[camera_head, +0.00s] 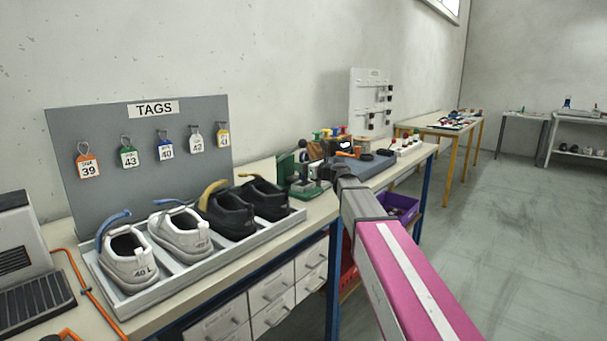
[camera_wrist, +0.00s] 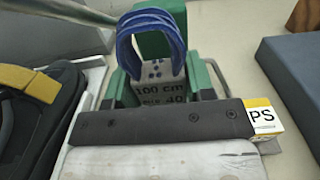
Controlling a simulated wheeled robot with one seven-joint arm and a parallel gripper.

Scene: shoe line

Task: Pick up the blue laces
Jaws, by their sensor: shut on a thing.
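The blue laces (camera_wrist: 152,28) show as a looped bundle at the top middle of the wrist view. Below the loop is a grey band with dark print reading "100 cm" and "40". My gripper (camera_wrist: 158,80) is shut on the laces at this band; its dark bar with screws crosses the lower part of the wrist view. In the head view my gripper (camera_head: 338,172) is above the bench beside the green device (camera_head: 303,186). The laces cannot be made out in the head view.
A grey tray (camera_head: 118,296) holding white and black shoes stands left of my gripper, with a TAGS board (camera_head: 65,140) behind it. A blue-grey block (camera_wrist: 292,72) lies to the right in the wrist view. A purple bin (camera_head: 402,206) sits under the bench. Open floor lies right.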

